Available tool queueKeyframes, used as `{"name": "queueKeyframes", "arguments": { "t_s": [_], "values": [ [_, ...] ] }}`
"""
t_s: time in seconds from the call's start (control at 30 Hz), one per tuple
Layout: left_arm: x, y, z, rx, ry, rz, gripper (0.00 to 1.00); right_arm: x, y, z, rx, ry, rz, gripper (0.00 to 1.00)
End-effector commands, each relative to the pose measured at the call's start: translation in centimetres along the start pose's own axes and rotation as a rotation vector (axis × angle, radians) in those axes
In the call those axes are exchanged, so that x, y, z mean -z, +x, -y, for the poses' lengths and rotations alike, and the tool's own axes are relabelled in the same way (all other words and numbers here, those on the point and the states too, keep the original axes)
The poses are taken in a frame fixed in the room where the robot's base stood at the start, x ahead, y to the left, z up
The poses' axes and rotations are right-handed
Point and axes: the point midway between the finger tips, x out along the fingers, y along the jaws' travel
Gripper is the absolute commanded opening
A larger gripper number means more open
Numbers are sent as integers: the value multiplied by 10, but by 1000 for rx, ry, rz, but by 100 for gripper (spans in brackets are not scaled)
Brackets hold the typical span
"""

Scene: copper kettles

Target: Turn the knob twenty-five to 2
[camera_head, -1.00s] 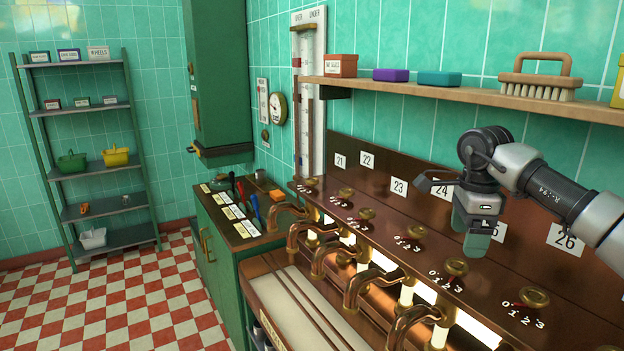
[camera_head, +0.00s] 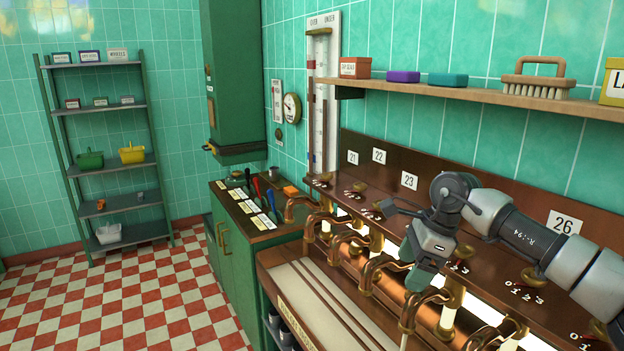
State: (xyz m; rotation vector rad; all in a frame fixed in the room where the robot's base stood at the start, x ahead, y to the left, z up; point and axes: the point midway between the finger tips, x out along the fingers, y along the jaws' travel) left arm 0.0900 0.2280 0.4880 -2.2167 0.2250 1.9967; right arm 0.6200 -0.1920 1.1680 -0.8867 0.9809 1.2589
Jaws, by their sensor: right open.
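The brass knob twenty-five (camera_head: 463,252) is on the copper panel. It is partly hidden by my right gripper, and its pointer setting cannot be read. Its number plate is hidden behind my arm. My right gripper (camera_head: 412,272) is open, with greenish pads pointing down. It hangs just left of knob twenty-five in the picture, seemingly apart from it, and covers the area of knob twenty-four. My left gripper is not in view.
Knob twenty-six (camera_head: 535,273) is to the right, partly behind my arm. Copper pipes (camera_head: 410,315) jut out below the knobs. A wooden shelf (camera_head: 480,96) with boxes and a brush (camera_head: 537,80) runs above. A green cabinet (camera_head: 235,260) stands left; checkered floor is free beyond.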

Motion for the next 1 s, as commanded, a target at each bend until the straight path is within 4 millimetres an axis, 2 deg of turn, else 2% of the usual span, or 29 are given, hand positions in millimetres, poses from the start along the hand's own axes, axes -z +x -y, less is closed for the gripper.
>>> {"name": "queueKeyframes", "arguments": {
  "t_s": [0.03,0.17,0.3,0.4,0.53,0.63,0.73,0.87,0.97,1.0],
  "values": [
    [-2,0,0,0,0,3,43,-14,17,-6,-14,-7,61,82],
    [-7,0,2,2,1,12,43,-60,56,-26,-51,11,281,82],
    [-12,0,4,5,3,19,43,-130,93,-67,-146,133,674,82],
    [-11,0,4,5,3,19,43,-169,96,-93,-236,312,978,82],
    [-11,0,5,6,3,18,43,-191,84,-110,-365,641,1333,82],
    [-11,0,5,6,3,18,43,-183,74,-110,-460,956,1565,82],
    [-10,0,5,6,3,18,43,-155,74,-106,-545,1319,1750,82],
    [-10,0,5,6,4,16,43,-97,92,-106,-620,1849,1911,82],
    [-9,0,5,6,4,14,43,-42,119,-120,-637,2295,1959,82],
    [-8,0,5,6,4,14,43,-20,132,-130,598,-2356,-1862,82]
  ]
}}
